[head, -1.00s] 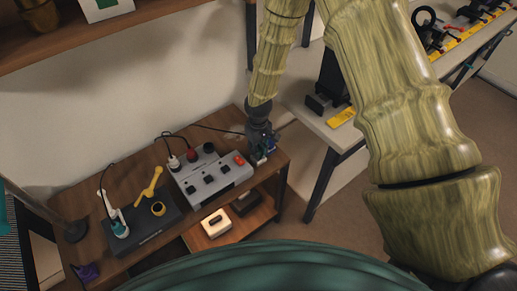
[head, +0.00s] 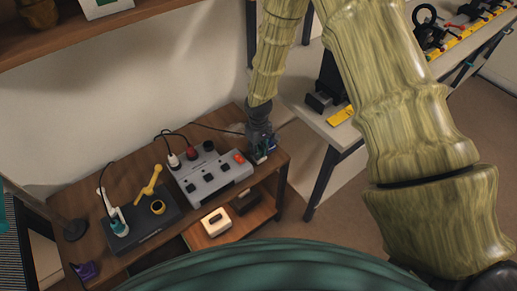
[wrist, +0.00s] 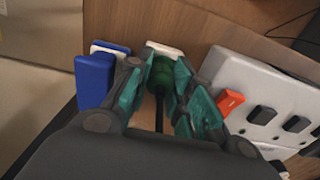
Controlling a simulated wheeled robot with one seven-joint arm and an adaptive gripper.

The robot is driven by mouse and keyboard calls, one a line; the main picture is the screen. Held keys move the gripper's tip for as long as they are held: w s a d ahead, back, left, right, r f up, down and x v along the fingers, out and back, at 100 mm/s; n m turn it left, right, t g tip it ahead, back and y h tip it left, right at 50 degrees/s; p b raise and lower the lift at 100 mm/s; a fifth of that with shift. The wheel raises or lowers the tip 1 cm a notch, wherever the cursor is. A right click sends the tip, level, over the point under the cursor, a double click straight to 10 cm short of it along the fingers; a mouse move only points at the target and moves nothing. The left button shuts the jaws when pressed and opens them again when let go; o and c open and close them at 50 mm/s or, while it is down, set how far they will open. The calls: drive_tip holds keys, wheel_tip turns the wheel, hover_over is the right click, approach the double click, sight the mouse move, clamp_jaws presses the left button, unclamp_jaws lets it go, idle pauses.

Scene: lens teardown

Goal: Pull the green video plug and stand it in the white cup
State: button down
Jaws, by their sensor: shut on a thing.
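The green video plug (wrist: 160,72) is between the teal fingers of my gripper (wrist: 160,85) in the wrist view, and the fingers are shut on it. Its dark cable runs back toward the camera. A white piece (wrist: 165,48) shows just beyond the plug; whether the plug is seated in it is hidden by the fingers. In the head view my gripper (head: 262,148) is low at the right end of the wooden table (head: 275,172), and the plug is too small to make out. I cannot make out a white cup for certain.
A blue plug (wrist: 95,78) by another white piece stands close left of my fingers. A grey panel (head: 213,178) with switches stands left of my gripper. A black box (head: 145,222) is further left. A white box (head: 217,222) sits on the lower shelf.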

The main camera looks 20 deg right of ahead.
drive_tip(key=c, duration=1.2)
unclamp_jaws()
drive_tip(key=shift+o, duration=0.2)
wheel_tip(320, 180, up, 12)
drive_tip(key=shift+f, duration=0.1)
drive_tip(key=s+f+m+y, duration=0.1)
drive_tip(key=s+f+m, duration=0.1)
drive_tip(key=s+f, duration=1.5)
drive_tip(key=s+d+f+m, duration=0.1)
drive_tip(key=s+f, duration=0.1)
drive_tip(key=s, duration=0.7)
drive_tip(key=s+d+f+m+h, duration=0.1)
drive_tip(key=s+d+f, duration=0.1)
drive_tip(key=s, duration=0.8)
drive_tip(key=shift+s+d+f, duration=0.15)
drive_tip(key=shift+d, duration=0.05)
